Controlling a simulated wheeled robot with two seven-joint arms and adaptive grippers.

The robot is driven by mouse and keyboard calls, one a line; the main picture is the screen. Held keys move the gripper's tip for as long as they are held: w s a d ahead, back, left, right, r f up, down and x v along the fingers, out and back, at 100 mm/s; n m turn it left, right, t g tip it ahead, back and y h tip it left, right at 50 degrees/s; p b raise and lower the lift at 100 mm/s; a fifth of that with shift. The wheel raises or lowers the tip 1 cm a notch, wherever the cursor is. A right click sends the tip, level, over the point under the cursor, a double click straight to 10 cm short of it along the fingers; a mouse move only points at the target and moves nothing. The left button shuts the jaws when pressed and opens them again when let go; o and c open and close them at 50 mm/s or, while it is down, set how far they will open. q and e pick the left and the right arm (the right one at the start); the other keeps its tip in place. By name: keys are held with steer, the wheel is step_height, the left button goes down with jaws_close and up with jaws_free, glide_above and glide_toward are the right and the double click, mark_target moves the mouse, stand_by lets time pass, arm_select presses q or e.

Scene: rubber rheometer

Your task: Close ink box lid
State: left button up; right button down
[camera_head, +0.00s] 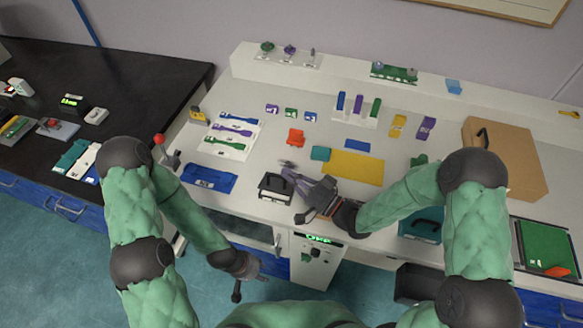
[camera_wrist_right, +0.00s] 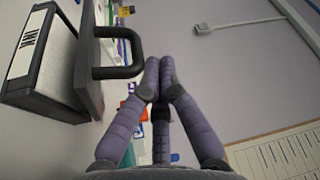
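The ink box (camera_head: 276,188) is a black case with a pale top area, standing near the front edge of the white bench. In the right wrist view, the box (camera_wrist_right: 45,65) shows at the left, with its black lid (camera_wrist_right: 88,62) and looped handle standing off the pale body. My right gripper (camera_head: 289,175) is just right of the box. Its purple fingers (camera_wrist_right: 160,68) come together at the tips beside the handle, with nothing visible between them. My left gripper (camera_head: 250,285) hangs below the bench's front edge, empty, its fingers apart.
A blue tray (camera_head: 208,177) lies left of the box. A red block (camera_head: 296,137), a teal block (camera_head: 320,153) and a yellow mat (camera_head: 356,167) lie behind. A brown case (camera_head: 505,155) and teal case (camera_head: 421,226) stand to the right.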

steer(key=shift+s+a+f, duration=0.15)
steer(key=shift+s+f, duration=0.15)
steer(key=shift+s, duration=0.2)
stand_by(0.5)
